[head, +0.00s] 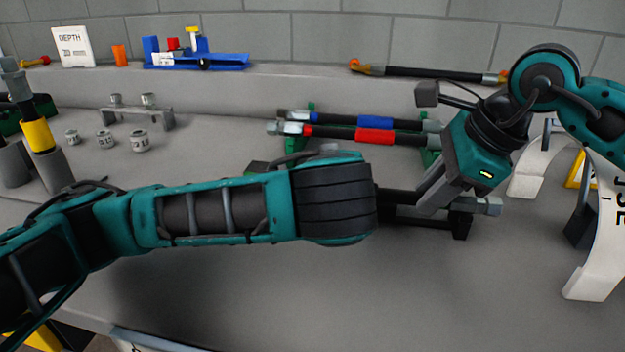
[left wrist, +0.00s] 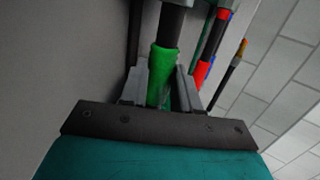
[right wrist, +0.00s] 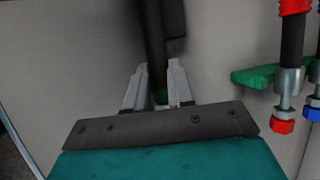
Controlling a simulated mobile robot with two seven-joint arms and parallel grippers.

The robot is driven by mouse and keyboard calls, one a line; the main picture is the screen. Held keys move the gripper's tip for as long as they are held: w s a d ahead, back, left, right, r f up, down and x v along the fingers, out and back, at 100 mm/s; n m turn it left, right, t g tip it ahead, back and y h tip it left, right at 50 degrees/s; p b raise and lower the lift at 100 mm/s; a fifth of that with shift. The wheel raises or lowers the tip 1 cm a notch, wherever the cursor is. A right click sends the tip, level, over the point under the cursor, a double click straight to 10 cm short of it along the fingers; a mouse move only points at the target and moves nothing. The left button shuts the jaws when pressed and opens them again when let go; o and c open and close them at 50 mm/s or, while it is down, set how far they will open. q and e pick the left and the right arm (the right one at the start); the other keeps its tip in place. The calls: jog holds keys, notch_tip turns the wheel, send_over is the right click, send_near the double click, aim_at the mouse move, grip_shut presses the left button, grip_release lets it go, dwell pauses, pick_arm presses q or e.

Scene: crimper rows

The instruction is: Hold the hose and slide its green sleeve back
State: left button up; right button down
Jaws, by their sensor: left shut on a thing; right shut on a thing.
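The black hose (head: 396,196) lies across the bench in front of me, with a metal end fitting (head: 489,206) at its right. The green sleeve (left wrist: 163,68) surrounds the hose in the left wrist view; my left forearm hides it in the head view. My left gripper (left wrist: 161,88) is shut on the green sleeve. My right gripper (head: 433,195) is shut on the hose near the fitting. In the right wrist view the dark hose (right wrist: 153,40) runs out from between the right fingers (right wrist: 157,85). A small green patch shows between them; I cannot tell what it is.
Behind, hoses with a blue sleeve (head: 375,121) and a red sleeve (head: 374,136) lie on green supports. A dark stand (head: 461,224) is under the right end of the held hose. White curved panels (head: 600,240) stand at right. The front bench is clear.

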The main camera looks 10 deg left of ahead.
pick_arm(q)
jog(key=shift+s+d+f+m+h, duration=0.15)
jog(key=shift+d+h, duration=0.2)
jog(key=shift+d, duration=0.45)
jog(key=shift+s+d+f+m+h, duration=0.15)
jog(key=shift+d+h, duration=0.2)
jog(key=shift+d, duration=0.4)
jog(key=o, duration=1)
jog(key=shift+r, duration=0.1)
jog(key=shift+o, duration=0.2)
jog(key=shift+s+r, duration=0.3)
jog(key=shift+s, duration=0.1)
jog(key=shift+y, duration=0.3)
jog(key=v, duration=0.4)
jog(key=shift+d+r, duration=0.1)
jog(key=shift+r, duration=0.3)
jog(key=shift+s+a+r, duration=0.45)
jog(key=shift+s+a, duration=0.05)
jog(key=shift+n+y, duration=0.5)
jog(key=shift+s+a+r, duration=0.2)
jog(key=shift+s+r, duration=0.25)
jog(key=shift+s, duration=0.25)
jog(key=shift+s+a+r, duration=0.15)
jog(key=shift+s+r, duration=0.3)
jog(key=shift+s, duration=0.2)
jog(key=shift+s+a+r, duration=0.2)
jog(key=shift+s+r, duration=0.25)
jog(key=shift+s, duration=0.25)
